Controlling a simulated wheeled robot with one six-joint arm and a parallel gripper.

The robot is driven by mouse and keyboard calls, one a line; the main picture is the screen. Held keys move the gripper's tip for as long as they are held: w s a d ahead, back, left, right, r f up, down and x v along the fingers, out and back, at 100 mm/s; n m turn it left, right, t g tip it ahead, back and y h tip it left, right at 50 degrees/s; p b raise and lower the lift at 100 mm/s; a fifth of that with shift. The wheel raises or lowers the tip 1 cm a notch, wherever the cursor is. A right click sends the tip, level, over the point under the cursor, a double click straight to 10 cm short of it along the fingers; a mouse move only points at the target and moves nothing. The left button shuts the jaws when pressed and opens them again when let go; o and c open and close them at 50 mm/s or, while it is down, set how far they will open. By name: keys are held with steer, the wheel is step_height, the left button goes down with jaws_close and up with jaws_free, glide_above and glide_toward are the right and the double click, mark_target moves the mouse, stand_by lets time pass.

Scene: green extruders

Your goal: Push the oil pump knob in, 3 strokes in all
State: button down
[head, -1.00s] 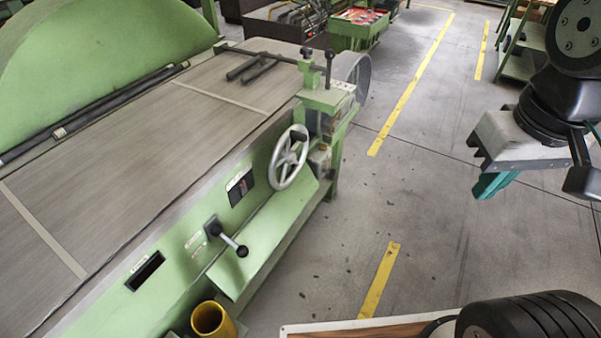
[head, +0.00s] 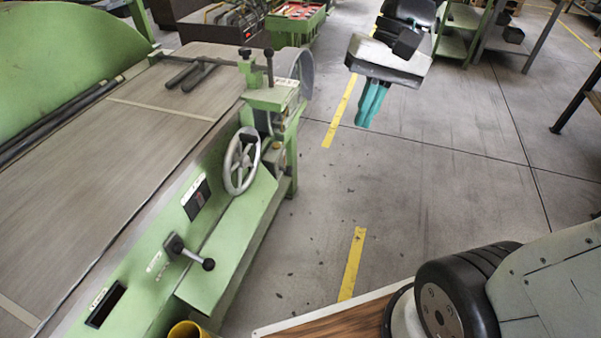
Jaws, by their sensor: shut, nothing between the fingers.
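My gripper (head: 370,104) hangs in the air at the upper middle of the head view, right of the green machine (head: 165,272). Its teal fingers point down and are closed together, with nothing between them. The machine's right end has a grey handwheel (head: 242,161), a lever with a black ball (head: 208,264), and small upright black knobs (head: 245,53) on a green bracket. I cannot tell for sure which part is the oil pump knob. My gripper is apart from all of these.
A yellow cup-like container (head: 188,331) stands at the bottom by the machine. A wood-topped surface (head: 335,325) lies at the bottom middle. Concrete floor (head: 420,190) with yellow stripes is clear right of the machine. Green tables (head: 470,20) stand at the back.

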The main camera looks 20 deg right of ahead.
steer(key=w+d+f+m+y, duration=0.1)
steer(key=w+f+m+y, duration=0.2)
steer(key=w+f, duration=0.45)
steer(key=w+d+f+m+y, duration=0.1)
steer(key=w+f+m+y, duration=0.3)
steer(key=w, duration=0.7)
steer(key=w+d+f+m+y, duration=0.2)
steer(key=w+f, duration=0.5)
steer(key=w, duration=0.2)
steer(key=w+d+f+m+t+y, duration=0.1)
steer(key=d+f+m+t, duration=0.2)
steer(key=f, duration=0.8)
steer(key=w+d+f+m+t+y, duration=0.1)
steer(key=w+d+f+m+t, duration=0.1)
steer(key=f, duration=1)
steer(key=w+d+f+m+t+y, duration=0.1)
steer(key=d+f+m+t, duration=0.3)
steer(key=f, duration=0.8)
steer(key=shift+w+m+y, duration=0.3)
steer(key=shift+m+y, duration=0.1)
steer(key=shift+m, duration=0.8)
steer(key=shift+f, duration=0.1)
glide_toward(286, 170)
steer(key=w+a+f, duration=0.1)
steer(key=w+a, duration=0.1)
steer(key=a, duration=0.1)
steer(key=shift+w+a, duration=0.25)
steer(key=shift+a, duration=0.15)
